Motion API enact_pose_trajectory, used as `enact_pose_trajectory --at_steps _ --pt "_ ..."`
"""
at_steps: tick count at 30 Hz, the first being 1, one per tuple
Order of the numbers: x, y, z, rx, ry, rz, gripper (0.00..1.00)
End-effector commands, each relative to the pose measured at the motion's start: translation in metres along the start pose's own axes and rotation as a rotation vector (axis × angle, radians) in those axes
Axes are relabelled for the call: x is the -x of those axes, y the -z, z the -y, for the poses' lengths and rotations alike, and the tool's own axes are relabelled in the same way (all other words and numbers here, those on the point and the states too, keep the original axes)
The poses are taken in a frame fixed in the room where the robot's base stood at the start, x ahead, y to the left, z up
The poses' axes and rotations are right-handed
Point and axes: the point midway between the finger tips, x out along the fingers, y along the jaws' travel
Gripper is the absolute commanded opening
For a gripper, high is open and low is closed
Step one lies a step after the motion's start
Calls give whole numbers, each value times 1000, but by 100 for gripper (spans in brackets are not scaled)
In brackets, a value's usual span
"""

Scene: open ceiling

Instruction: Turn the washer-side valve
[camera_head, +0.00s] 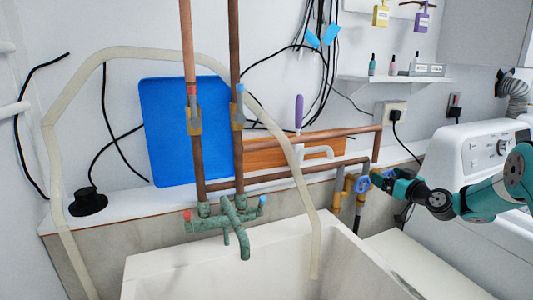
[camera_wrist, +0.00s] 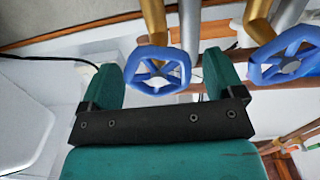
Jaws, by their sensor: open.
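Two blue spoked handwheels on brass-coloured valve bodies show in the wrist view. The washer-side valve handwheel (camera_wrist: 157,71) is in front of my gripper, between its two teal fingers in the picture. In the head view this blue handwheel (camera_head: 362,184) is right at the tip of my gripper (camera_head: 377,178). My gripper (camera_wrist: 162,76) is open, with one finger on each side of the wheel. I cannot tell whether either finger touches it. The other blue handwheel (camera_wrist: 286,54) lies to the right, outside the fingers.
The white washer (camera_head: 478,160) stands at the right. A white sink (camera_head: 230,270) with a green faucet (camera_head: 230,218) is in front. Copper pipes (camera_head: 320,137) run close above the valves. A black plug and cord (camera_head: 396,116) hang above my gripper.

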Motion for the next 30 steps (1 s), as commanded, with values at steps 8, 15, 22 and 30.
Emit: enact_pose_trajectory --at_steps 8,15,22,30 --pt "0 0 0 0 0 1 76" --pt "0 0 0 0 1 1 35" --pt "0 -2 1 38 2 0 35" --pt "0 -3 1 108 2 1 35"
